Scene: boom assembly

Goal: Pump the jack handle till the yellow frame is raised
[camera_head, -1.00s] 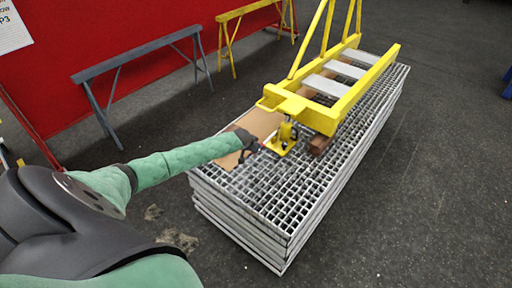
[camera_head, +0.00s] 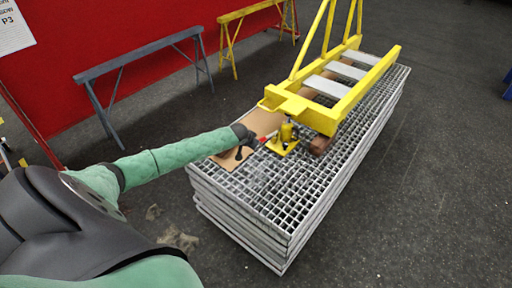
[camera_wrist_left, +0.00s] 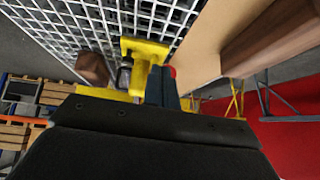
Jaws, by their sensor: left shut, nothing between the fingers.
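The yellow jack (camera_head: 284,139) stands on the metal grating under the near end of the yellow frame (camera_head: 329,118). It also shows in the wrist view (camera_wrist_left: 145,52). A red part (camera_head: 263,139), seemingly the jack handle's end, is beside my left gripper (camera_head: 254,142). In the wrist view a red tip (camera_wrist_left: 172,71) shows just behind the dark fingers (camera_wrist_left: 163,88). My left gripper is shut with nothing held, close to the handle; whether it touches it is unclear. The gap between jack and frame is hard to see. My right gripper is out of view.
The grating stack (camera_head: 287,242) carries a cardboard sheet (camera_head: 231,164) and a brown wooden block (camera_head: 319,146) beside the jack. A grey trestle (camera_head: 140,57) and a yellow trestle (camera_head: 246,12) stand behind by the red wall. The floor at right is clear.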

